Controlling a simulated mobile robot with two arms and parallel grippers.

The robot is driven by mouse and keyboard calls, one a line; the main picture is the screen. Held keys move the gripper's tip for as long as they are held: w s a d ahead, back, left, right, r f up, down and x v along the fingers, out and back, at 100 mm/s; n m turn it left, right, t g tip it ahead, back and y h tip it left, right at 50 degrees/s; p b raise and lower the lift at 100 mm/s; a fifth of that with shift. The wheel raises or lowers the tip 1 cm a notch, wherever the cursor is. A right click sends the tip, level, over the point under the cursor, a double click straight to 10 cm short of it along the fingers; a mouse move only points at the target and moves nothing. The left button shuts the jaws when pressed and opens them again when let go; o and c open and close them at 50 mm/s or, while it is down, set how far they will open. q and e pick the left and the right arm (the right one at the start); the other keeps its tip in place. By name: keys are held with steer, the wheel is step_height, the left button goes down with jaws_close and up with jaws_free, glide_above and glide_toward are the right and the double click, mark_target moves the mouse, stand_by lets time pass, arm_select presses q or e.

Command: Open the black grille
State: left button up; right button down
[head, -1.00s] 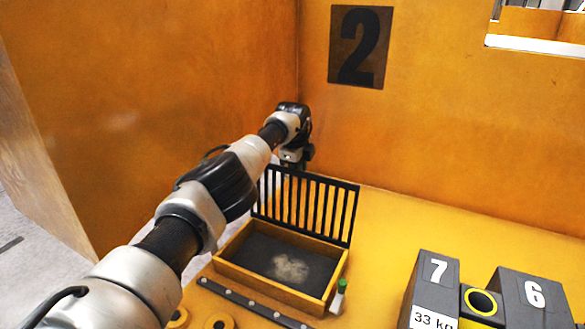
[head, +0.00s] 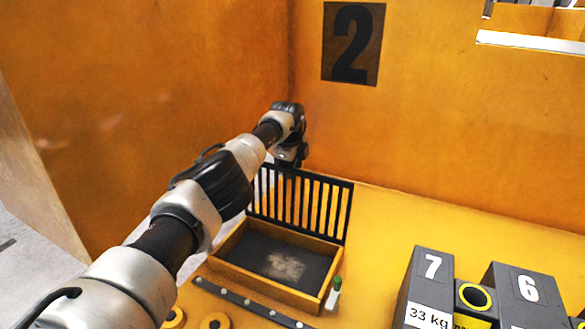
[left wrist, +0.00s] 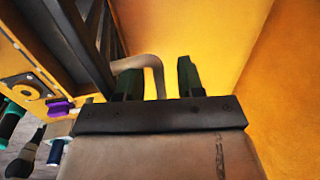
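The black grille (head: 300,203) stands raised, close to upright, along the back edge of a shallow yellow box (head: 262,280). The box is open on top and its dark floor shows a pale patch. My left gripper is at the grille's upper left corner, its fingers mostly hidden in the head view. In the left wrist view the dark fingers (left wrist: 160,80) are apart. A bent grey handle (left wrist: 150,65) runs from the grille (left wrist: 90,30) down between them, with a gap to the right finger. My right gripper is not in view.
Dark blocks marked 7 (head: 427,280) and 6 (head: 525,293) stand at the right. A small green-capped bottle (head: 334,293) is beside the box. A dark strip (head: 245,301) lies in front. Yellow walls rise left and behind; the surface right of the grille is clear.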

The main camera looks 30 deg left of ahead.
arm_select(q)
step_height(320, 180, up, 10)
steer(key=s+b, duration=0.2)
steer(key=shift+r+b, duration=0.2)
steer(key=shift+b, duration=0.2)
steer(key=shift+d, duration=0.15)
